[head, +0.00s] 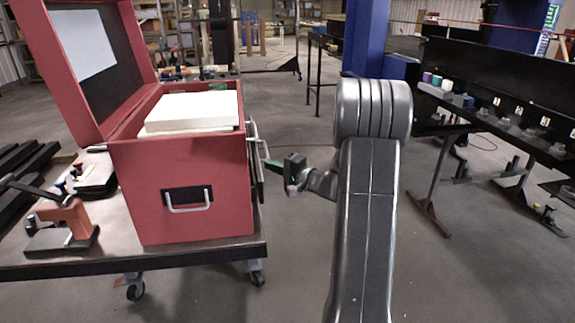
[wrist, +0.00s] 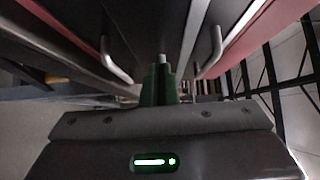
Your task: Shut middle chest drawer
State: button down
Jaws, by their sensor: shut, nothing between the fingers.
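The red chest (head: 180,160) stands with its lid open. Its drawer side faces right in the head view and shows nearly edge-on, with dark drawer fronts (head: 258,178) and metal handles (head: 254,131). In the wrist view, one handle (wrist: 116,68) is left of my fingers and another handle (wrist: 212,52) is right of them, on dark fronts. I cannot tell which front is the middle drawer or how far it stands out. My gripper (head: 270,162) is shut and empty, its green fingers pointing at the drawer side. They also show in the wrist view (wrist: 161,72); contact is unclear.
The chest rests on a wheeled table (head: 190,256). A red clamp-like tool (head: 62,222) sits on the table at left. White blocks (head: 192,112) lie inside the chest top. A black bench (head: 500,130) stands at right. The floor between is open.

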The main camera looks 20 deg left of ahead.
jog(key=shift+s+a, duration=0.3)
jog(key=shift+a, duration=0.25)
jog(key=a+b, duration=0.1)
jog(key=s+a+b, duration=0.2)
jog(key=shift+f, duration=0.25)
jog(key=shift+s+a+r, duration=0.1)
jog(key=shift+a+r, duration=0.05)
jog(key=shift+r, duration=0.1)
